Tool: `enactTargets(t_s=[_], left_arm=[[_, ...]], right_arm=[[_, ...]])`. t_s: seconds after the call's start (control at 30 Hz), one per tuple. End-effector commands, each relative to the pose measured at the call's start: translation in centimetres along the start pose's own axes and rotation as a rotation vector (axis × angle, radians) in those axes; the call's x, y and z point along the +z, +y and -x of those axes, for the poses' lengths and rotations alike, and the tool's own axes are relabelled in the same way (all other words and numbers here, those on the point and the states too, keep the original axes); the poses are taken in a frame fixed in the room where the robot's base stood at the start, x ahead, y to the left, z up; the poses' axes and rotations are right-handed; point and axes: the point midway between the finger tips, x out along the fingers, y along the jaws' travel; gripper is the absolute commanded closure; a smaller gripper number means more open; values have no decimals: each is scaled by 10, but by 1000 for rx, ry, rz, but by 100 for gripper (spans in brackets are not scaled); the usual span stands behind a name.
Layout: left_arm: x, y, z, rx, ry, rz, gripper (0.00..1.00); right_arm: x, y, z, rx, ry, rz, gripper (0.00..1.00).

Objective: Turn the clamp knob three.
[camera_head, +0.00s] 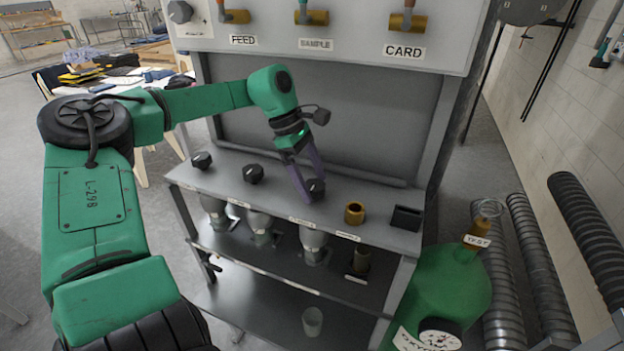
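A row of black clamp knobs stands on the grey shelf of the washer. The left knob (202,160) and the middle knob (253,174) are free of any gripper. The third knob (317,187) is at my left gripper (312,193). The gripper's purple fingers reach down around or beside this knob. From this angle I cannot tell whether they touch it or how far apart they are. My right gripper is not in view.
A brass fitting (354,212) and a black block (406,217) sit to the right on the shelf. Metal cups hang below it. A green tank (440,290) stands at the right front. An upright panel with FEED, SAMPLE and CARD valves rises behind.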

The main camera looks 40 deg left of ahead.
Motion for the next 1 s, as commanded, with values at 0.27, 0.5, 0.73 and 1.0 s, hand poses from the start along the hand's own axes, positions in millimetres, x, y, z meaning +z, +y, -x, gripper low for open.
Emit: enactTargets(t_s=[0.27, 0.5, 0.73, 1.0], left_arm=[[0, 0, 1, 0, 0, 1, 9], [-1, 1, 39, 6, 1, 0, 9], [0, 0, 74, 0, 1, 0, 9], [0, 0, 75, -1, 0, 0, 9]], right_arm=[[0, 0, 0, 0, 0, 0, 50], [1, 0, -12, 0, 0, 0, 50], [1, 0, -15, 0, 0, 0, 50], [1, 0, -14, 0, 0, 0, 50]])
